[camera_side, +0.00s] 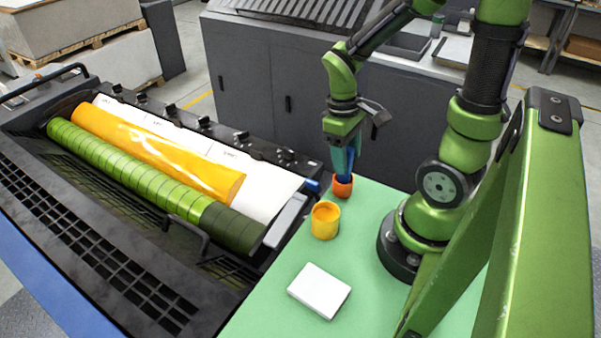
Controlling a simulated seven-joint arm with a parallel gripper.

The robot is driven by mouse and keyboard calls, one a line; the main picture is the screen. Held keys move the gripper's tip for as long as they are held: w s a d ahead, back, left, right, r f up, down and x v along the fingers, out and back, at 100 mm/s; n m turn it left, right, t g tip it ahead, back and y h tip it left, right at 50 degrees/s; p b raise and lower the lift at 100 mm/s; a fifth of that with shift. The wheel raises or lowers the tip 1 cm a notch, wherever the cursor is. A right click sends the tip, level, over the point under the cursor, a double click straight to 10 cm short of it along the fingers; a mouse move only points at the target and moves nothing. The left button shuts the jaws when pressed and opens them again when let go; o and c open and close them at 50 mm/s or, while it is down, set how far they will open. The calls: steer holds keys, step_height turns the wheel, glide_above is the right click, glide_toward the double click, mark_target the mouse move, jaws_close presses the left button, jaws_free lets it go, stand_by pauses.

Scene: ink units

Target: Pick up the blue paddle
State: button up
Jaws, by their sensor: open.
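The blue paddle (348,168) stands roughly upright in a small orange-red cup (343,187) near the back edge of the green table. Its lower end is hidden inside the cup. My gripper (343,168) points down right above the cup, with its teal fingers beside the upper part of the paddle. The jaws are open. From this view I cannot tell whether either finger touches the paddle.
A yellow pot (325,221) stands on the green table (371,282) just in front of the cup. A white block (319,291) lies nearer the front. The press with its green and orange rollers (150,183) borders the table on the left. A grey cabinet (265,90) stands behind.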

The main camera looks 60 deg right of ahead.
steer(key=shift+c, duration=0.4)
jaws_close()
steer(key=shift+r, duration=0.15)
step_height(320, 180, up, 10)
steer(key=shift+f, duration=0.1)
